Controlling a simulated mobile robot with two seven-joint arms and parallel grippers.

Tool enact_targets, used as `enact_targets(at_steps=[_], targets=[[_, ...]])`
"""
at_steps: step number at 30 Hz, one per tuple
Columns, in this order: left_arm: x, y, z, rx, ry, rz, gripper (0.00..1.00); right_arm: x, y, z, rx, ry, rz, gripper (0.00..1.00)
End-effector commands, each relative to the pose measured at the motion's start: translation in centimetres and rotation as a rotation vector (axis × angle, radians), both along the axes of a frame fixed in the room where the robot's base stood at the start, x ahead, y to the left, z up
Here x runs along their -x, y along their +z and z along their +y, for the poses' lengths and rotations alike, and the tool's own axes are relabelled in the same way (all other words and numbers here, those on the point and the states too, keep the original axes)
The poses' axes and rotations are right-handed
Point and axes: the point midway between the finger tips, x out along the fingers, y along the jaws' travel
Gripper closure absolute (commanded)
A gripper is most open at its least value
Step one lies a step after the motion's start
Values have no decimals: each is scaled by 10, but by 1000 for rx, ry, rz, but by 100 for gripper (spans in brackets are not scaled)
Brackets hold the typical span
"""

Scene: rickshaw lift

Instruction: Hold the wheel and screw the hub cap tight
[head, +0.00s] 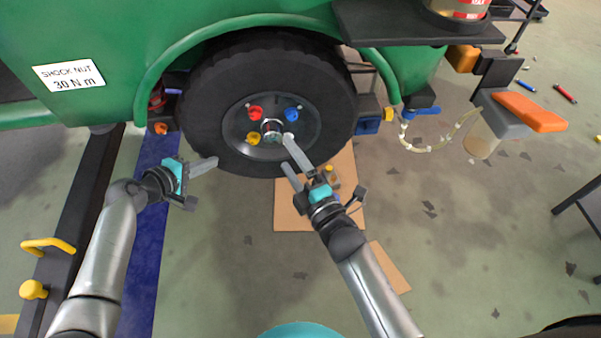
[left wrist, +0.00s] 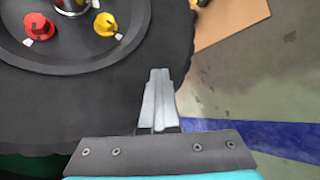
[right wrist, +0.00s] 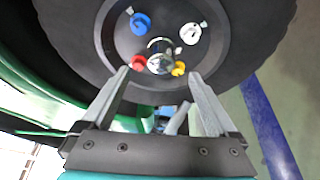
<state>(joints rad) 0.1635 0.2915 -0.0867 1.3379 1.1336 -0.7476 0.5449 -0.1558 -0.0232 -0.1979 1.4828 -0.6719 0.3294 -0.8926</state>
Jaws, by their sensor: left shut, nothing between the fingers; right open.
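The black wheel (head: 215,120) stands upright under the green body. At its centre is a small chrome hub cap (head: 270,129), with red, blue and yellow wing nuts around it. The right wrist view shows the hub cap (right wrist: 160,62) ahead of the fingers, plus a white nut. My right gripper (head: 285,153) is open in front of the wheel, its upper fingertip overlapping the hub area in the head view; I cannot tell whether it touches. My left gripper (head: 213,161) is shut and empty at the tyre's lower left. It also shows shut in the left wrist view (left wrist: 160,75).
A cardboard sheet (head: 290,215) lies on the floor below the wheel. A blue strip (head: 150,240) runs at the left. A container with an orange lid (head: 530,112) and a hose hang at the right.

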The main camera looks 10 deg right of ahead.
Motion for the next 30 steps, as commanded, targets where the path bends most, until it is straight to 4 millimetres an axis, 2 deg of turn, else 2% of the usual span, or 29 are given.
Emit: enact_targets(at_steps=[1, 6, 10, 23, 26, 30], targets=[[-10, 12, 2, 5, 14, -33, 100, 9, -1, -3, 0, -1, 2, 6], [-10, 12, 1, 5, 14, -33, 100, 29, -1, -12, 0, 0, 0, 6], [-10, 12, 1, 5, 14, -33, 100, 38, -1, -15, -1, 1, -2, 6], [-10, 12, 1, 5, 14, -33, 100, 41, -1, -16, 2, 1, -1, 7], [-10, 12, 1, 5, 14, -33, 100, 41, -6, -11, 35, 5, 10, 7], [-10, 12, 1, 5, 14, -33, 100, 40, -24, 7, 183, 19, 46, 7]])
